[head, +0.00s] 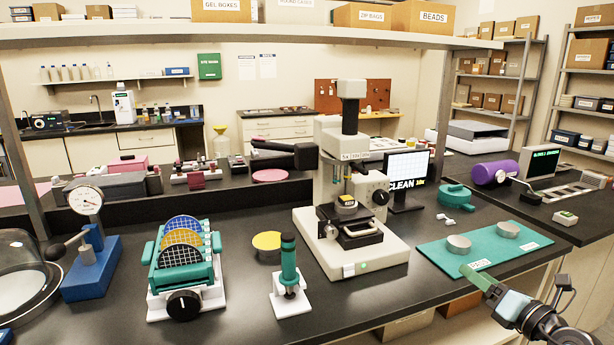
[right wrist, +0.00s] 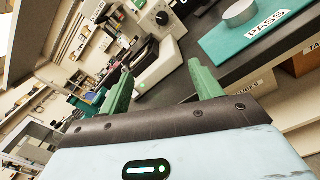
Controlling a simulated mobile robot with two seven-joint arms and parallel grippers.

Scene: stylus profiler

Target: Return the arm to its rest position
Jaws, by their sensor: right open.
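My right gripper (head: 481,281) comes in from the lower right in the head view, with its green fingers by the front edge of the teal mat (head: 440,252). In the right wrist view its two fingers (right wrist: 163,82) are spread apart with nothing between them. My left gripper is not in view. The profiler (head: 340,185) stands upright at the middle of the dark bench, left of the mat, with a small yellow-topped piece (head: 346,201) on its stage.
Two grey metal discs (head: 458,244) (head: 507,230) rest on the mat beside white labels; one reads PASS (right wrist: 266,24) in the right wrist view. A wafer rack (head: 185,265), a teal-handled tool (head: 289,275) and a dial gauge (head: 88,240) stand left. Below the bench's front edge are boxes (head: 405,325).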

